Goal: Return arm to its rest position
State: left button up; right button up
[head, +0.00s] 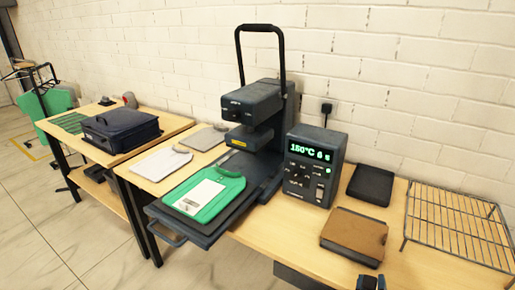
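A small dark two-pronged part (370,283) shows at the bottom edge, right of centre. It looks like the tip of my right gripper, but most of it is cut off and I cannot tell whether it is open or shut. My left gripper and both arms are out of view. The heat press (262,105) stands with its handle raised. A green garment (226,190) with a white rectangular sheet (199,197) on it lies flat on the press's lower plate, which is pulled out to the front.
A control box (313,165) reading 150°C stands right of the press. A brown pad (354,234), a black pad (370,185) and a wire rack (460,228) lie on the right. A dark folded bag (120,130) sits on the left table.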

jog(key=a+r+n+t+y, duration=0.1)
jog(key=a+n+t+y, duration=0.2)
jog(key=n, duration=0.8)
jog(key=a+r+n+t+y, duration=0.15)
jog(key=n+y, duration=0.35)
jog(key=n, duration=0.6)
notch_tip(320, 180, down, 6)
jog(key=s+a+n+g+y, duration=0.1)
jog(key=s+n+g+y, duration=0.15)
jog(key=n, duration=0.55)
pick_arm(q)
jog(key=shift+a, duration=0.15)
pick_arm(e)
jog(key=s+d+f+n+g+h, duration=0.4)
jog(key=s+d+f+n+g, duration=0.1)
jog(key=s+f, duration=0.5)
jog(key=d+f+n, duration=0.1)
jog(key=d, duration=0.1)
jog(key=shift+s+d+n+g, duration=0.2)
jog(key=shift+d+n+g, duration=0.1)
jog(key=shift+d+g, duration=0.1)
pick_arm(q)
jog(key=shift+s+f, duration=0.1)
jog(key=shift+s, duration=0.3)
